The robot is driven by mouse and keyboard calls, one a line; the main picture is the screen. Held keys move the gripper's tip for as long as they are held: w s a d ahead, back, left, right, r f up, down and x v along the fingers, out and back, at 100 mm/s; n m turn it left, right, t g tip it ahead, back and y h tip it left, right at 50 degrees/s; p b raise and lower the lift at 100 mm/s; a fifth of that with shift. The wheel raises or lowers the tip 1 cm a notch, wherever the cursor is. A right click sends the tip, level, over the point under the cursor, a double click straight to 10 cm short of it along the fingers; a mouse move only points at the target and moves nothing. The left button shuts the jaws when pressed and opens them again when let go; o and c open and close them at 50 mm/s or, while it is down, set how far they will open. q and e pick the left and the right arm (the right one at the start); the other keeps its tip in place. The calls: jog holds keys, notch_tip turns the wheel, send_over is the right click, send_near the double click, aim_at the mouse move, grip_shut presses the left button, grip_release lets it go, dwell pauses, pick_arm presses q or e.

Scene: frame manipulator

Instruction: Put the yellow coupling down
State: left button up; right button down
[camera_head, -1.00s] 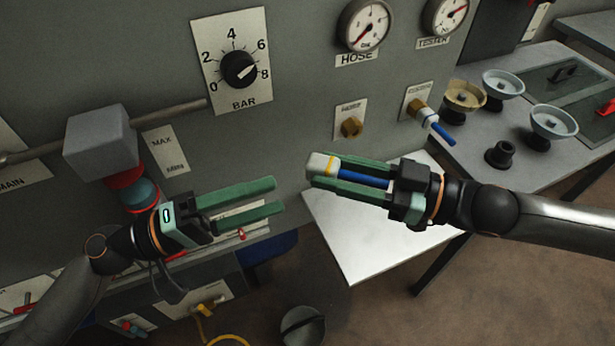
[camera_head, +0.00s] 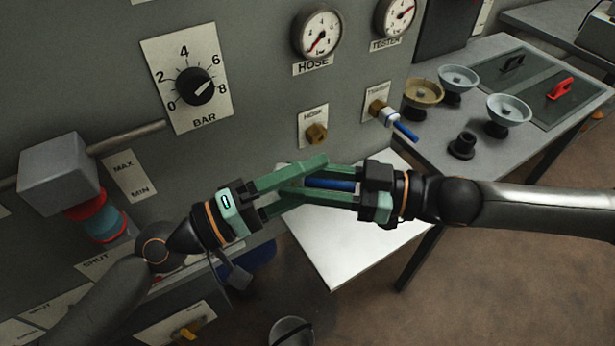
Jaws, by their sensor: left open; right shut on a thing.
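The yellow coupling shows only by its blue tail (camera_head: 335,184). Its pale head with the yellow band is hidden behind green fingers. My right gripper (camera_head: 288,185) comes in from the right and is shut on the coupling, above the white shelf. My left gripper (camera_head: 317,173) comes in from the left and is open. Its fingers overlap the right gripper's fingers in the picture, near the coupling's hidden head. I cannot tell whether they touch it.
The panel carries the HOSE port (camera_head: 317,133) and the TESTER port (camera_head: 378,106), which has a blue-banded coupling (camera_head: 389,118) with a blue tail. The white shelf (camera_head: 335,250) lies below, mostly bare. A grey table (camera_head: 440,140) at right holds several bowls and a black knob (camera_head: 462,146).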

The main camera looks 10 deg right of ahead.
pick_arm(q)
grip_shut()
pick_arm(e)
jog(key=shift+c, duration=1.8)
grip_release()
jog(key=shift+d, duration=0.1)
